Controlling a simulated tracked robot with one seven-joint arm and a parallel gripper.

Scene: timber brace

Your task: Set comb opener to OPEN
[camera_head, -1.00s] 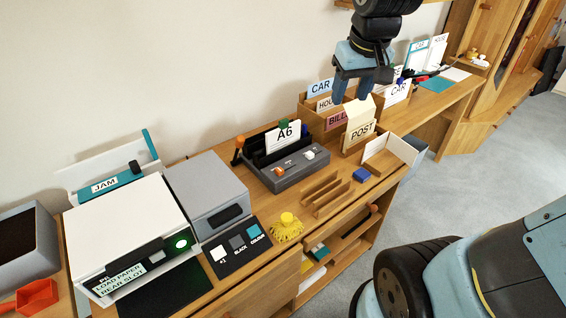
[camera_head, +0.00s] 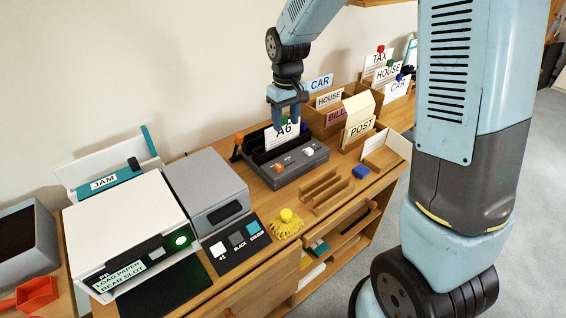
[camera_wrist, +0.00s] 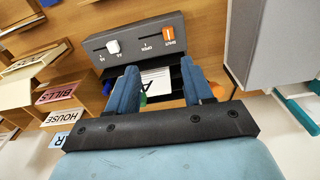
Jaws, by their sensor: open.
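The comb opener is a dark grey machine (camera_head: 300,172) on the wooden desk, with a white card marked A6 (camera_head: 284,141) standing at its back. Its orange slider (camera_head: 278,168) also shows in the wrist view (camera_wrist: 168,35), at the end of its slot by the SHUT label; the OPEN label is to its left there. A white slider (camera_wrist: 113,46) sits in the A5/A6 slot. My gripper (camera_head: 289,121) is open above the machine's back, at the card's top. In the wrist view the card (camera_wrist: 155,82) shows between my fingers (camera_wrist: 159,68); contact cannot be told.
An orange-tipped lever (camera_head: 239,140) stands at the machine's left end. A grey box (camera_head: 206,188) and white printer (camera_head: 125,232) are further left. Card sorters and a POST holder (camera_head: 358,131) stand right. A wooden rack (camera_head: 325,190) and yellow item (camera_head: 286,222) lie in front.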

